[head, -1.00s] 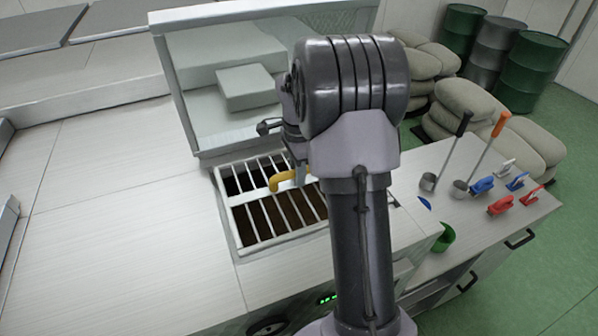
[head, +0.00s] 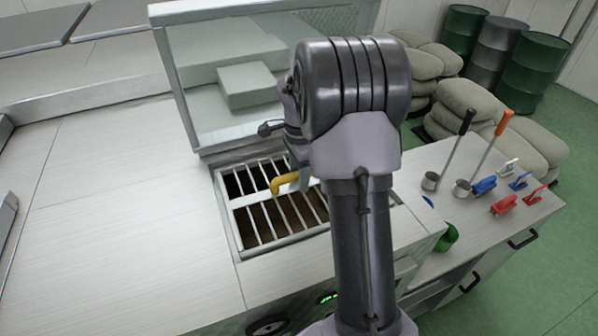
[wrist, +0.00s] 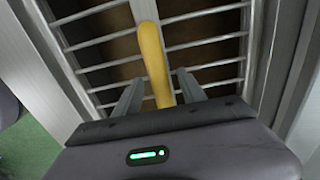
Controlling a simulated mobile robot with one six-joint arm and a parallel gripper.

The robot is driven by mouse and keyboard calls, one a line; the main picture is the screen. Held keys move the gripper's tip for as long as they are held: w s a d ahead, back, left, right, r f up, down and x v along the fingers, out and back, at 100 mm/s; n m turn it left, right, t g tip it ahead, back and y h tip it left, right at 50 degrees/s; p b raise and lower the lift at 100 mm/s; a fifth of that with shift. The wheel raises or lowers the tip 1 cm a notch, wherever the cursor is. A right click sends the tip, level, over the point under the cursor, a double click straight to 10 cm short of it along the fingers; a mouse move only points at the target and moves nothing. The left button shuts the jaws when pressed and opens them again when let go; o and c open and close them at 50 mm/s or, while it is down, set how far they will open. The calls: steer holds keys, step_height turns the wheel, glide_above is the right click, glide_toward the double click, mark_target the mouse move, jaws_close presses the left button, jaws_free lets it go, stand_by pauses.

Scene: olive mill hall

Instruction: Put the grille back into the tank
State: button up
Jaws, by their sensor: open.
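The grille (head: 249,199) is a pale metal frame with several bars and a yellow bent handle (head: 284,183). It lies across the dark opening of the tank (head: 219,190) in the counter. I cannot tell whether it is fully seated. In the wrist view the yellow handle (wrist: 154,62) runs between the two fingers of my gripper (wrist: 160,90), with the grille bars (wrist: 205,44) below. My gripper is open, one finger on each side of the handle, not visibly pressing on it. In the head view my arm hides the right part of the grille and the fingers.
A raised clear lid (head: 205,100) stands behind the tank. To the right, a counter holds two ladles (head: 462,186), a green cup (head: 446,238) and several red, blue and white clamps (head: 505,204). Sacks (head: 470,105) and drums (head: 532,70) stand behind. The left counter (head: 120,210) is bare.

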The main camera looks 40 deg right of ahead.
step_height(320, 180, up, 18)
steer(key=p, duration=0.1)
steer(key=shift+f, duration=0.2)
steer(key=shift+p, duration=0.3)
step_height(320, 180, up, 11)
steer(key=s+p, duration=0.3)
steer(key=p, duration=0.5)
steer(key=shift+a+p, duration=0.3)
steer(key=shift+a, duration=0.1)
steer(key=s+a+b, duration=0.3)
steer(key=s+b, duration=0.1)
steer(key=s, duration=0.7)
steer(key=shift+s, duration=0.3)
